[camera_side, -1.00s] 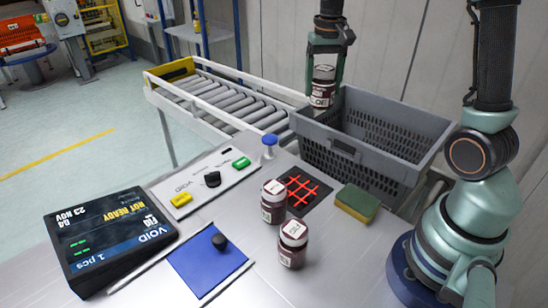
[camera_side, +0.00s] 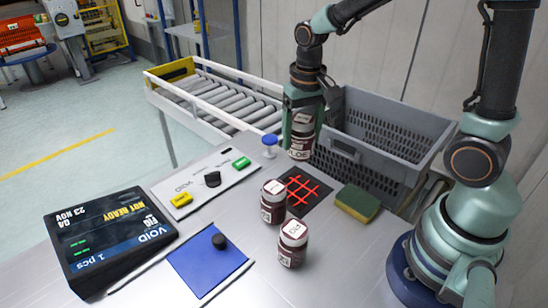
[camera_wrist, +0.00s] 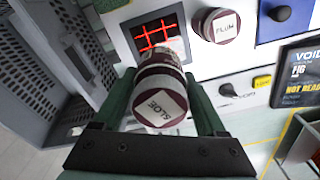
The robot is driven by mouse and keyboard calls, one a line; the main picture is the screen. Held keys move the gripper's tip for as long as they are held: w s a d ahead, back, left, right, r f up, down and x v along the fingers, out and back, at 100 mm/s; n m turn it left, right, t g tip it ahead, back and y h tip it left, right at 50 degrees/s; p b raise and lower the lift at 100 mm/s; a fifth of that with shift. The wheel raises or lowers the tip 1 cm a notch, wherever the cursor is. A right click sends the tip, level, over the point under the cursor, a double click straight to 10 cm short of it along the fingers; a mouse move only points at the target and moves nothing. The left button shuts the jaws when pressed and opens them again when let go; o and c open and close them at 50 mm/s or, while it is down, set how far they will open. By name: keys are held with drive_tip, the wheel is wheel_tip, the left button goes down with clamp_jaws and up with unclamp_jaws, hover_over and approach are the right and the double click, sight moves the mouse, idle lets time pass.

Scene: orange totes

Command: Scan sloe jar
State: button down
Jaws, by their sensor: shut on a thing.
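My gripper (camera_side: 301,150) is shut on the sloe jar (camera_side: 301,141), a dark jar with a pale label. In the wrist view the jar's white lid label reads SLOE (camera_wrist: 160,105), between my two green fingers. I hold it upright above the table, just behind the black scan pad with glowing red lines (camera_side: 303,188) and beside the grey crate's left end. The pad also shows beyond the jar in the wrist view (camera_wrist: 155,33). The display (camera_side: 108,240) reads NOT READY, VOID and 1 pcs.
Two other dark jars stand in front of the pad, one (camera_side: 273,203) touching or near its left edge, one (camera_side: 292,246) nearer. A lid reads PLUM (camera_wrist: 223,26). A grey crate (camera_side: 385,150), sponge (camera_side: 357,203), button panel (camera_side: 207,180), blue mat (camera_side: 205,265) and roller conveyor (camera_side: 225,100) surround them.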

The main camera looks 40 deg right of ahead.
drive_tip(key=shift+f, duration=3.9)
drive_tip(key=shift+r, duration=2.3)
